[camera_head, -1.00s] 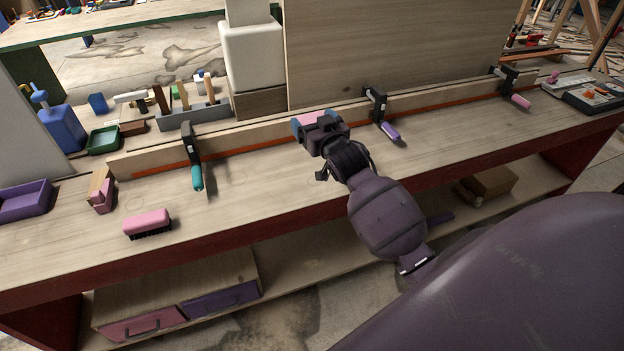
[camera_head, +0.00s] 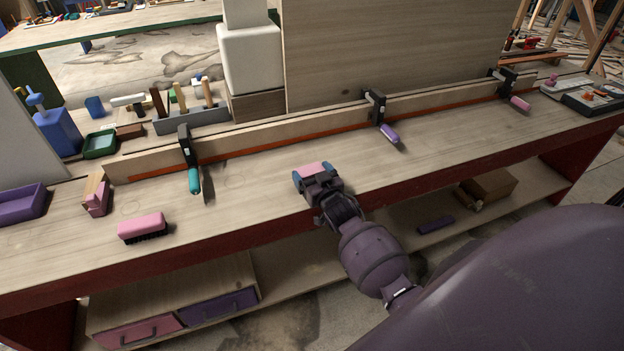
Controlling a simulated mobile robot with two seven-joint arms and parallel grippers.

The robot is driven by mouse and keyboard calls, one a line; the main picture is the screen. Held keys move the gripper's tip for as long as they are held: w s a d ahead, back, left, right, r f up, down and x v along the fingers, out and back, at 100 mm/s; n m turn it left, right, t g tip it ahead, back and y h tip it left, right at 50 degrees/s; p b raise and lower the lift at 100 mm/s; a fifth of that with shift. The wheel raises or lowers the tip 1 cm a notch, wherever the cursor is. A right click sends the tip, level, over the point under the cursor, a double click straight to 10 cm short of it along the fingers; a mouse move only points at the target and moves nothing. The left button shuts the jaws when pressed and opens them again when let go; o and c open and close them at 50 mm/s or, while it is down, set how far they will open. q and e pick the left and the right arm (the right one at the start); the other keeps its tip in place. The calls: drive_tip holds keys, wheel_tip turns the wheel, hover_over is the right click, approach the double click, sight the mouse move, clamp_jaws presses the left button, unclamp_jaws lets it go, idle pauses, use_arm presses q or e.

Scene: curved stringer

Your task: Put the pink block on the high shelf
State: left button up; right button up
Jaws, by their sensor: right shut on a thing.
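My right gripper (camera_head: 312,173) is shut on the pink block (camera_head: 311,169), with its blue fingertips on either side of it. The gripper and block are over the front half of the workbench (camera_head: 250,210); I cannot tell exactly how far above the top they are. The gripper body hides the block's near side. My left gripper is not in view. No high shelf can be made out for certain; a low shelf (camera_head: 310,262) runs under the bench.
A wooden fence with a teal-handled clamp (camera_head: 188,160), a purple-handled clamp (camera_head: 380,115) and a pink-handled clamp (camera_head: 508,88) runs along the bench. A pink brush (camera_head: 142,224) and purple tray (camera_head: 22,204) lie left. A tall panel (camera_head: 395,45) stands behind. The bench middle is clear.

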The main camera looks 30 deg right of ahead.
drive_tip(key=shift+f, duration=0.8)
drive_tip(key=shift+f, duration=0.2)
drive_tip(key=o, duration=0.8)
drive_tip(key=shift+c, duration=0.2)
